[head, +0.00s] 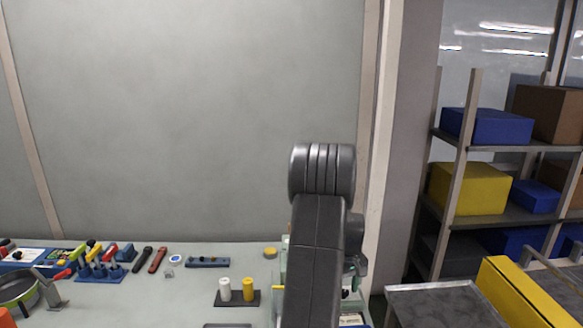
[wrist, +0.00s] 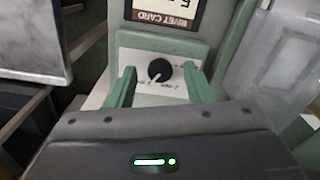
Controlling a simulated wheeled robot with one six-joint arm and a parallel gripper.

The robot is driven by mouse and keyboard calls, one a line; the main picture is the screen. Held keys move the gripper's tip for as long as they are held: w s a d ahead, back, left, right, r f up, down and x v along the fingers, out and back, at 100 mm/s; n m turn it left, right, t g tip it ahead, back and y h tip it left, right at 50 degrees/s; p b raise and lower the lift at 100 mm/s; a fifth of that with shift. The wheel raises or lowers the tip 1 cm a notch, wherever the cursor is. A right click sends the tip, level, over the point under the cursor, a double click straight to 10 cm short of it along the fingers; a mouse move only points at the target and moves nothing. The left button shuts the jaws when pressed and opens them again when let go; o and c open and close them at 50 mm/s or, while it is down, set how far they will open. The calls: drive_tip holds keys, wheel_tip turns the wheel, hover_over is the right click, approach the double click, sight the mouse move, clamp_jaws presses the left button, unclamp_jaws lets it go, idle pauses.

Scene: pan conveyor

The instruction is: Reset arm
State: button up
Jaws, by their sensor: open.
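In the wrist view my gripper (wrist: 158,88) is open, with its two pale green fingers apart and nothing held between them. Beyond the fingers is a white panel with a black dial knob (wrist: 160,70); I cannot tell the gap between them. In the head view my dark grey arm (head: 318,225) rises at the right of the worktable, and most of my gripper is hidden behind it.
The worktable (head: 190,300) carries a pan (head: 14,288), blue tool holders (head: 100,270), and a yellow and a white cylinder (head: 224,289) on a dark base. An upside-down "RIVET CARD" sign (wrist: 165,12) is above the dial. Shelves with boxes (head: 467,189) and a metal table (head: 435,300) stand right.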

wheel_tip(320, 180, up, 14)
wheel_tip(320, 180, down, 14)
drive_tip(key=shift+r, duration=0.25)
drive_tip(key=shift+f, duration=0.35)
drive_tip(key=n+p, duration=0.2)
drive_tip(key=n, duration=0.3)
drive_tip(key=shift+r+n, duration=0.1)
drive_tip(key=shift+n, duration=0.2)
drive_tip(key=n+p, duration=0.4)
drive_tip(key=n, duration=0.2)
drive_tip(key=shift+w+r, duration=0.1)
drive_tip(key=shift+r, duration=0.25)
wheel_tip(320, 180, up, 10)
drive_tip(key=b, duration=0.1)
